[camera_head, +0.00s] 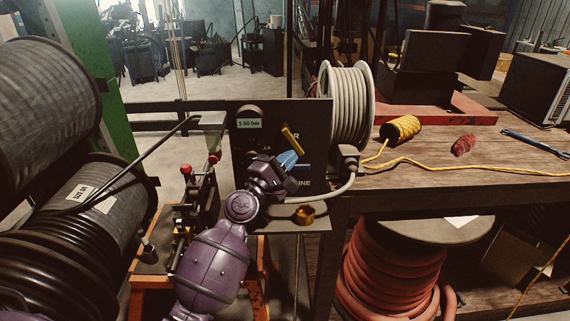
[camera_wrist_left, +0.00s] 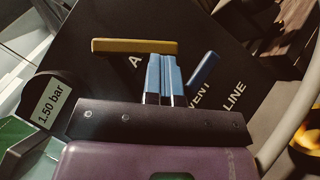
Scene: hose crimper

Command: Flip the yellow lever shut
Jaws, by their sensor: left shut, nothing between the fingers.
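The yellow lever (camera_head: 291,138) is on a black panel (camera_head: 310,115) and slants down to the right in the head view. In the left wrist view the yellow lever (camera_wrist_left: 120,46) lies across the picture, just beyond my fingertips. My left gripper (camera_head: 288,158) has its blue fingers closed together, with nothing between them. In the left wrist view the fingers (camera_wrist_left: 166,60) point at the right part of the yellow lever; I cannot tell whether they touch it. My right gripper is not in view.
A blue lever (camera_wrist_left: 204,69) is close to the right of my fingers. A 1.50 bar display (camera_head: 249,123) is on the panel's upper left. A grey hose (camera_head: 335,193) curves at the panel's right.

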